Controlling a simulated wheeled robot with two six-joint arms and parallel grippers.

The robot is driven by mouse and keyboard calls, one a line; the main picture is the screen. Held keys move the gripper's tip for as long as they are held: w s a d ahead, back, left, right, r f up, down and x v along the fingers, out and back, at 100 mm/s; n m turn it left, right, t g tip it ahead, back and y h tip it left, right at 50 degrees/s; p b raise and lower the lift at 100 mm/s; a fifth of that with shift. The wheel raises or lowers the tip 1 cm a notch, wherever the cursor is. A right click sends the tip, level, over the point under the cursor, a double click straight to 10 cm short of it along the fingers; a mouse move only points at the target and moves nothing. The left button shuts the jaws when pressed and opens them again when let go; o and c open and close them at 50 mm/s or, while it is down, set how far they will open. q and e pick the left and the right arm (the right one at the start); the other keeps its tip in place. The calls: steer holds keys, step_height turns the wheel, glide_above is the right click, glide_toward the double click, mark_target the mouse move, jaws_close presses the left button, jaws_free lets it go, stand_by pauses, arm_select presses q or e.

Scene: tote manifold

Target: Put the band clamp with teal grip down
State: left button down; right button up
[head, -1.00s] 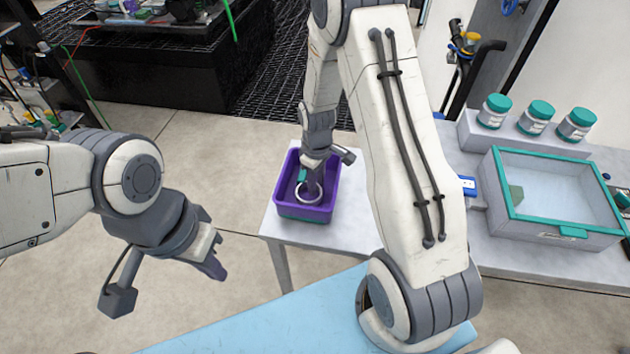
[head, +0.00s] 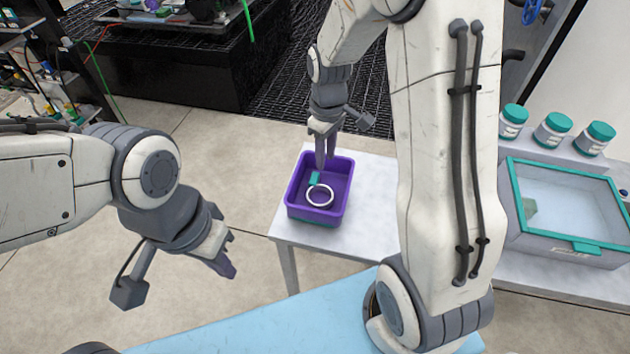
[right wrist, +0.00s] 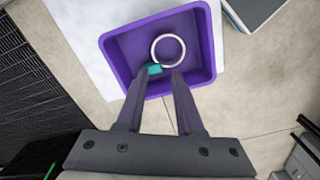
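The band clamp (head: 320,195) is a white ring with a teal grip (head: 315,178). It lies inside the purple tote (head: 346,207), on the tote's floor as far as I can see. In the right wrist view, the ring (right wrist: 168,50) and teal grip (right wrist: 154,69) show beyond my fingertips. My right gripper (head: 325,160) is above the tote, clear of the clamp. Its fingers (right wrist: 159,73) stand apart with nothing between them that they grip. My left gripper (head: 228,262) hangs at the left, away from the tote; its finger gap is not clear.
The tote stands on a white table (head: 375,190). A teal-framed clear-lidded box (head: 575,246) and several teal-lidded jars (head: 553,130) are at the right. A light blue surface (head: 290,320) lies in front. Open floor lies left of the table.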

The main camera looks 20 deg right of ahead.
steer(key=s+a+r, duration=0.7)
steer(key=s+a, duration=0.3)
steer(key=a, duration=0.2)
steer(key=s+a+r+y, duration=0.1)
steer(key=s+a, duration=0.2)
steer(key=s, duration=1)
steer(key=shift+r, duration=0.3)
steer(key=shift+a, duration=0.1)
step_height(320, 180, up, 4)
steer(key=p, duration=0.4)
steer(key=shift+s+r, duration=0.1)
